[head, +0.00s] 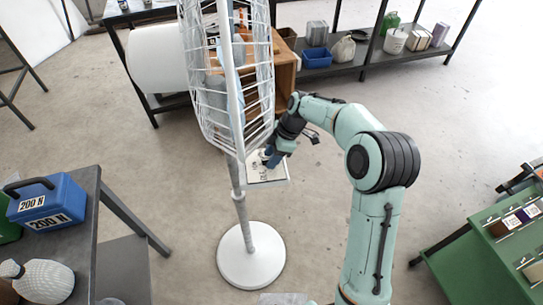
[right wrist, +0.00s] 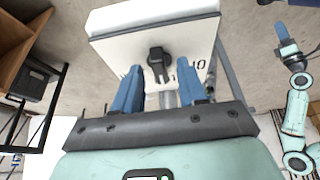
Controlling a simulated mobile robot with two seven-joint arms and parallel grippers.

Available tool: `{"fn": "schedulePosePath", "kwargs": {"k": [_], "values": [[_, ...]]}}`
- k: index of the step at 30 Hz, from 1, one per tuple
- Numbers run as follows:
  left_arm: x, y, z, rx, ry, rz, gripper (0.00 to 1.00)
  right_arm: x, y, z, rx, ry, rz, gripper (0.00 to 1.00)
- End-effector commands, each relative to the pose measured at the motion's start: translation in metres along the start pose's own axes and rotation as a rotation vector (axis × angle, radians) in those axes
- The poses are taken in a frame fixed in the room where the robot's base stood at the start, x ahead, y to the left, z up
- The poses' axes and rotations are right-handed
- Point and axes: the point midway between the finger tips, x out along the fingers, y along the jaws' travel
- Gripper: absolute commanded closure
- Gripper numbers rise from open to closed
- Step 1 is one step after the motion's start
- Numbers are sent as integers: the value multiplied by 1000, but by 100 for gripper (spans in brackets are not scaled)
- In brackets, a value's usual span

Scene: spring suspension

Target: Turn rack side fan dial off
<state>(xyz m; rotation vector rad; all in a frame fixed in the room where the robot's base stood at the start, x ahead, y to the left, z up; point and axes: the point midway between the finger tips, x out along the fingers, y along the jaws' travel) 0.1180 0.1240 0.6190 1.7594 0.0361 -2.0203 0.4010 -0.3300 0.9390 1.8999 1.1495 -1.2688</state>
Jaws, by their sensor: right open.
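The white pedestal fan (head: 237,85) stands mid-view, its cage upright on a grey pole. A white box with a dial panel (head: 277,174) sits on the pole below the cage. In the right wrist view the panel (right wrist: 115,50) carries a black dial knob (right wrist: 157,57) with a bar grip; dark markings beside it are partly hidden. My right gripper (head: 270,157) is at the panel; its blue fingers (right wrist: 159,66) are open, either side of the knob with gaps visible. Contact cannot be told. My left gripper (right wrist: 284,34) appears small at the right, fingers unclear.
The fan's round white base (head: 251,262) stands on open floor. A grey table with a blue 200 N case (head: 45,203) is at left. A green cabinet (head: 490,245) is at right. A wooden box (head: 287,70) and shelving with a blue bin (head: 316,58) stand behind.

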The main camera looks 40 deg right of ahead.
Motion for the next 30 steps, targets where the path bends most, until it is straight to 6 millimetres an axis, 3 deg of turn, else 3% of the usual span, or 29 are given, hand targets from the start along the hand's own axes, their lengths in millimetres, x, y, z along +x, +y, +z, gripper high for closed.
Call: {"fn": "schedulePosePath", "kwargs": {"k": [10, 14, 30], "values": [[0, 0, 0, 0, 0, 0, 51, 4, 0, 0, 0, 0, 0, 58], [0, 0, 0, 0, 0, 0, 51, 4, 0, 0, 0, 0, 0, 100], [-2, 1, -1, 1, 2, 1, 51, 4, 1, 0, -97, 1, -41, 100]]}}
